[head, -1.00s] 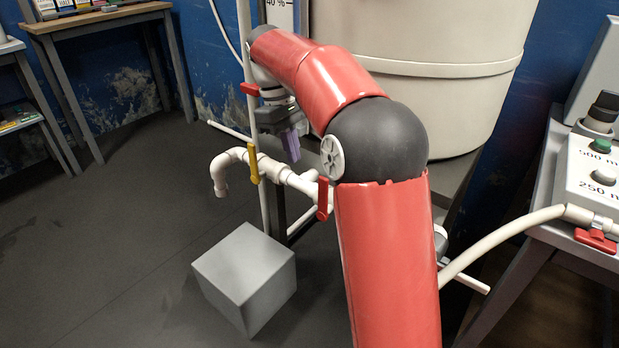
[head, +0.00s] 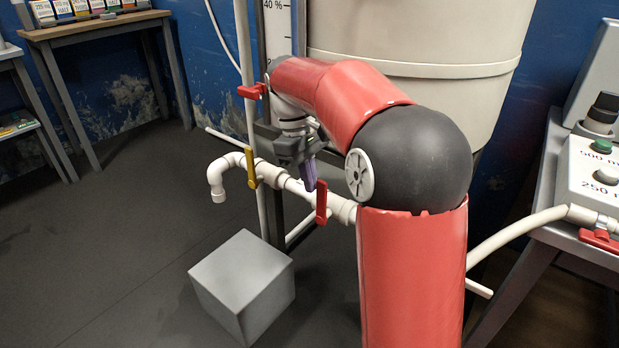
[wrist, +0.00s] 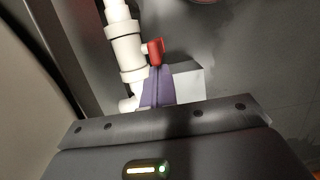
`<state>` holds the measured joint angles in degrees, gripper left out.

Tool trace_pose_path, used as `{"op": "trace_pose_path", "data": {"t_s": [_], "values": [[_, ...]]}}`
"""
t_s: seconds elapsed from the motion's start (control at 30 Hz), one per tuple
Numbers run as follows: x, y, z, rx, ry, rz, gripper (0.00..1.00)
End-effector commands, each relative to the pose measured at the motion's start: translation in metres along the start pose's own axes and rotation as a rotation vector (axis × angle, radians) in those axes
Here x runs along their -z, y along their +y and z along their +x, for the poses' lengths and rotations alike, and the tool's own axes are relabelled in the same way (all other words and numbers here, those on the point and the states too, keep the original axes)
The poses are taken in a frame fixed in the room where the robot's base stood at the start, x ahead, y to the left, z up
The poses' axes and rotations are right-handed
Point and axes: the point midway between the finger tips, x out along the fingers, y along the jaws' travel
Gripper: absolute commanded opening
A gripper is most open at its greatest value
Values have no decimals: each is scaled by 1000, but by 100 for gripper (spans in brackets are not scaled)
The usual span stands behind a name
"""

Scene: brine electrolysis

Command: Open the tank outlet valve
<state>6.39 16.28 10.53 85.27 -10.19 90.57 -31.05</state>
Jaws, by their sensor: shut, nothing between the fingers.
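A white outlet pipe (head: 288,181) runs from the cream tank (head: 420,40) to a down-turned spout. It carries a red lever (head: 321,202) near the tank and a yellow lever (head: 250,168) nearer the spout. Part of the pipe (wrist: 124,45) is hidden behind the fingers.
A grey block (head: 243,284) stands on the floor below the pipe. A vertical white pipe with another red lever (head: 253,91) stands left of my wrist. A control box (head: 590,180) and hose (head: 515,225) are at right. The floor at left is clear.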

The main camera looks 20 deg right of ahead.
Motion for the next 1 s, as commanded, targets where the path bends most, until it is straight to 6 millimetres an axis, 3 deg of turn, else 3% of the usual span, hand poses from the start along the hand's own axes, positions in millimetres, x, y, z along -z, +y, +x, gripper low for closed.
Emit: {"op": "trace_pose_path", "data": {"t_s": [0.67,1.0], "values": [[-12,1,1,-1,122,3,0],[-23,9,4,-3,330,7,0]]}}
